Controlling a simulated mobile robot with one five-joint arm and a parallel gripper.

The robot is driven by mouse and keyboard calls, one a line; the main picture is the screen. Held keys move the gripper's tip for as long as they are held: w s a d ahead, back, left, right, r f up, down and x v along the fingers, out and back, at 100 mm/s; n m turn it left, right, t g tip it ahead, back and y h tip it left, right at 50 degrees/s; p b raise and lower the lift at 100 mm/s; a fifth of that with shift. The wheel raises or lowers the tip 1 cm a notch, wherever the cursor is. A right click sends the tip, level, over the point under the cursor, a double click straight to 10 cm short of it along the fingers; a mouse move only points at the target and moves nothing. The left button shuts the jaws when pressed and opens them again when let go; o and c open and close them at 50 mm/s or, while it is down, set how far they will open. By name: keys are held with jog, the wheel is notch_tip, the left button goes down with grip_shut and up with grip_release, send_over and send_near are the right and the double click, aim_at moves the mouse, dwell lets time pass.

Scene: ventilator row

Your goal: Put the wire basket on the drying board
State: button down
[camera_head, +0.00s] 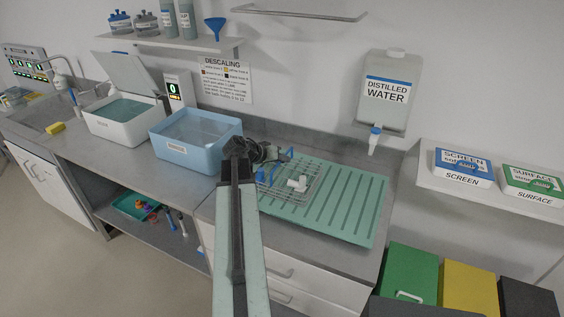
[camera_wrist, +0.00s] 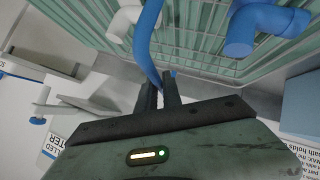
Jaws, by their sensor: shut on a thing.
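The wire basket (camera_head: 313,184) is over the left part of the green ribbed drying board (camera_head: 345,205); I cannot tell whether it rests on it or hangs just above. White and blue fittings are inside the basket. My gripper (camera_head: 284,156) is at the basket's back edge. In the wrist view, my gripper (camera_wrist: 160,92) is shut on the basket's blue handle (camera_wrist: 148,45). The basket's wires (camera_wrist: 205,62) show there with a white fitting and a blue elbow (camera_wrist: 255,25), and green ribs behind them. My arm hides the board's left edge in part.
A blue rinse tub (camera_head: 195,150) stands left of the board, with a white lidded tub (camera_head: 122,125) beyond it. A distilled water container (camera_head: 386,100) hangs on the wall behind. The right part of the board is bare. Coloured bins stand at the lower right.

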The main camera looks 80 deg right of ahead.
jog(key=c, duration=1.5)
grip_release()
jog(key=shift+a+r+p, duration=0.1)
jog(key=shift+r+p, duration=0.15)
jog(key=shift+p, duration=0.1)
jog(key=p+v, duration=0.6)
jog(key=v, duration=0.5)
jog(key=shift+w+a+r+p, duration=0.1)
jog(key=shift+w+a+p, duration=0.15)
jog(key=shift+a+p, duration=0.05)
